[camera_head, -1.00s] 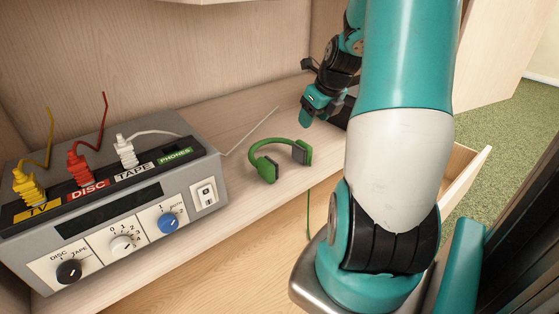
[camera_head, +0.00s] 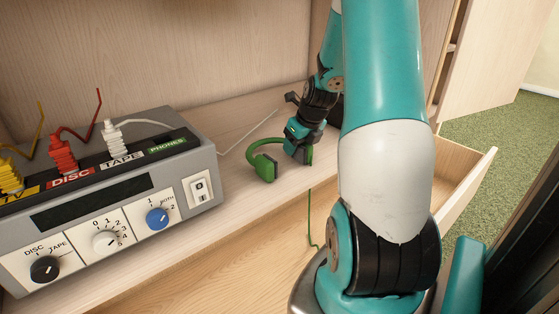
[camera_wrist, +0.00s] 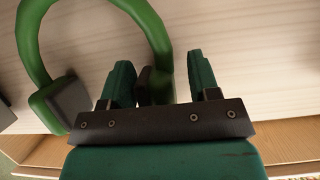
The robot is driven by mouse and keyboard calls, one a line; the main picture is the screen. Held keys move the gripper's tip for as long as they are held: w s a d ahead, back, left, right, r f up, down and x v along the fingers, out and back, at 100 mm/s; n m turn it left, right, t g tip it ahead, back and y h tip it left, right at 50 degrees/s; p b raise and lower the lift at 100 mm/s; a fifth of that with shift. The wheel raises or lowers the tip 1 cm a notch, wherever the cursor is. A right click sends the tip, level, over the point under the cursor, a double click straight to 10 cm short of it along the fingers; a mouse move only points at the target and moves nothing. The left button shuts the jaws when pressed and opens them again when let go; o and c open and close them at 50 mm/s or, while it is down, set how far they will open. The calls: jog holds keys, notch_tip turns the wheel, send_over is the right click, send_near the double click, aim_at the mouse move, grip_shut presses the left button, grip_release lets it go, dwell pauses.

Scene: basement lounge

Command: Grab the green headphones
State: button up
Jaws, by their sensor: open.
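The green headphones (camera_head: 264,165) lie on the wooden shelf, right of the grey box; one dark-padded ear cup shows at the left, and a green cord hangs over the shelf edge. My gripper (camera_head: 301,150) is at their right ear cup and hides part of it. In the wrist view the headband (camera_wrist: 150,20) arches at the top left and the left ear cup (camera_wrist: 62,102) is outside the fingers. The other ear cup (camera_wrist: 158,85) shows between the two open fingers of my gripper (camera_wrist: 163,82). I cannot tell whether either finger touches it.
The grey audio box (camera_head: 105,190) with plugs and knobs stands left of the headphones. An open drawer (camera_head: 463,180) is below the shelf at right. Bare shelf lies between the box and the headphones.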

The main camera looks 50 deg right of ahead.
jog(key=shift+r, duration=0.1)
grip_shut()
jog(key=shift+r, duration=0.1)
